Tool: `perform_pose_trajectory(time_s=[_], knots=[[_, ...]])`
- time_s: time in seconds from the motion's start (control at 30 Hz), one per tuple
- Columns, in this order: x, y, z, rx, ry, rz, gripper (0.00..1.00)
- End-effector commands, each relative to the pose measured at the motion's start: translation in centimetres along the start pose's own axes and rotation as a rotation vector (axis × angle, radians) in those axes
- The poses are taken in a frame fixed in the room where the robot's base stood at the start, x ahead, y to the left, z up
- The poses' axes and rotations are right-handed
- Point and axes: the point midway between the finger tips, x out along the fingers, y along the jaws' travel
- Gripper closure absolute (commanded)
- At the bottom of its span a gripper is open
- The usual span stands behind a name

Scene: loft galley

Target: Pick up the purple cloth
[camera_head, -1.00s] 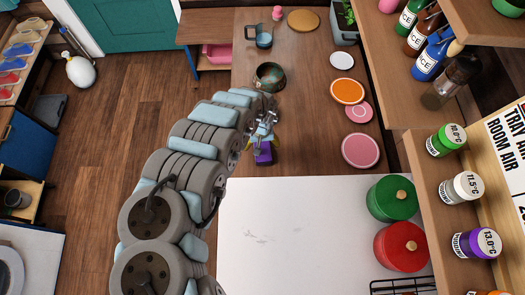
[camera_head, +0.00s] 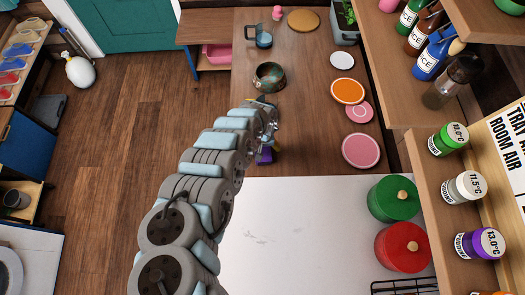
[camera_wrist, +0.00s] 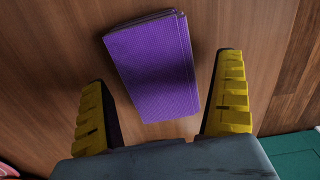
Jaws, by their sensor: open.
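The purple cloth (camera_head: 264,156) lies folded on the wooden counter, close to the white worktop, and is mostly hidden by my arm in the head view. In the wrist view the purple cloth (camera_wrist: 155,62) shows as a flat folded rectangle, slightly turned, with layered edges at the top. My gripper (camera_wrist: 165,75) is open, with one yellow ridged finger on each side of the cloth's near part. The fingers seem apart from the cloth; their height above it is hard to tell. My gripper (camera_head: 267,143) is small and partly hidden in the head view.
A dark bowl (camera_head: 269,77) stands just beyond my gripper. Pink (camera_head: 361,150) and orange (camera_head: 347,91) plates lie to the right. Green (camera_head: 392,198) and red (camera_head: 402,247) lidded pots stand on the white worktop (camera_head: 290,240). Shelves with jars flank the right side.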

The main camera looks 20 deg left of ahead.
Motion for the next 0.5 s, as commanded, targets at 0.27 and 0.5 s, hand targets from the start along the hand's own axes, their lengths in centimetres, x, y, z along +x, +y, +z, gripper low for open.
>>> perform_pose_trajectory(time_s=[0.27,0.5], knots=[[1.11,0.07,0.06,0.001,0.001,0.001,0.02],[1.09,0.01,0.03,0.001,0.001,0.0,0.02]])
